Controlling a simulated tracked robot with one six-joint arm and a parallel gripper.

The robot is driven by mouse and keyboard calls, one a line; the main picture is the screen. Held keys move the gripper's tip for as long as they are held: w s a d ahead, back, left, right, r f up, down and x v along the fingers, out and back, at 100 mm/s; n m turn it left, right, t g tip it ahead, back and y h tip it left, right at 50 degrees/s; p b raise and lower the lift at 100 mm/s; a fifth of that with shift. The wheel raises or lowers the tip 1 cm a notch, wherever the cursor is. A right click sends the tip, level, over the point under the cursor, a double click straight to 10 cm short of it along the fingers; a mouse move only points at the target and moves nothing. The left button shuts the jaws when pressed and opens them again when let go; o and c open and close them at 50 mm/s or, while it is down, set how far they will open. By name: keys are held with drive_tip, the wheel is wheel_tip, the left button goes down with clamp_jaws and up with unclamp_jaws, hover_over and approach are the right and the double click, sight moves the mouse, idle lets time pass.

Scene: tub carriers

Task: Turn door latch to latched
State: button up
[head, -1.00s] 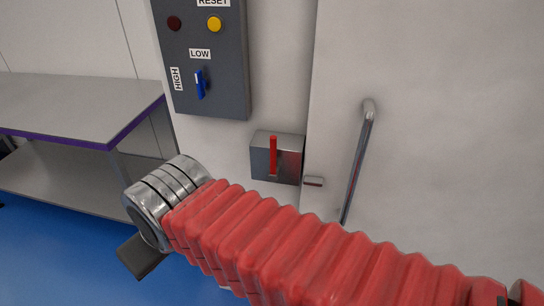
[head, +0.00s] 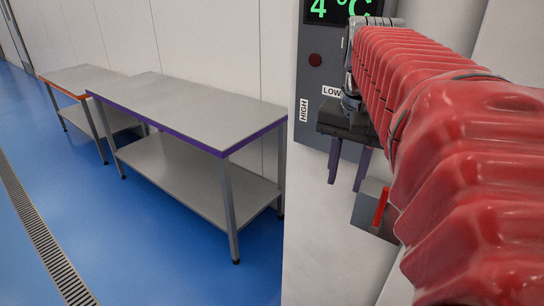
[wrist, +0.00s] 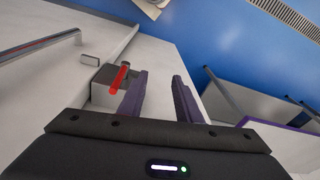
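The door latch is a red lever (head: 381,207) on a grey metal box (head: 367,213) fixed to the white wall. In the head view the lever stands close to upright, tilted slightly, and my red-sleeved arm hides the right part of the box. In the wrist view the lever (wrist: 120,77) and box (wrist: 104,88) lie just left of the fingers. My gripper (head: 346,187) has two purple fingers, apart and empty, pointing down in front of the wall, left of the lever. The open fingers also show in the wrist view (wrist: 159,78); neither visibly touches the lever.
A dark control panel (head: 312,75) with a green display is above the latch, partly behind my arm. A long door handle (wrist: 40,43) and a small plate (wrist: 90,60) lie left in the wrist view. Steel tables (head: 190,110) stand left; blue floor (head: 150,240) is clear before them.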

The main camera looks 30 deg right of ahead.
sight(376, 225)
drive_tip(key=s+d+r+m, duration=0.1)
drive_tip(key=d, duration=0.2)
drive_tip(key=s+d+r+m, duration=0.1)
drive_tip(key=d, duration=0.2)
drive_tip(key=s+d+r+m+g+y, duration=0.1)
drive_tip(key=s+d+m, duration=0.1)
drive_tip(key=d, duration=0.1)
drive_tip(key=shift+r, duration=0.3)
drive_tip(key=shift+f, duration=0.1)
wheel_tip(376, 225, down, 14)
drive_tip(key=shift+r, duration=0.15)
drive_tip(key=shift+c, duration=0.5)
clamp_jaws()
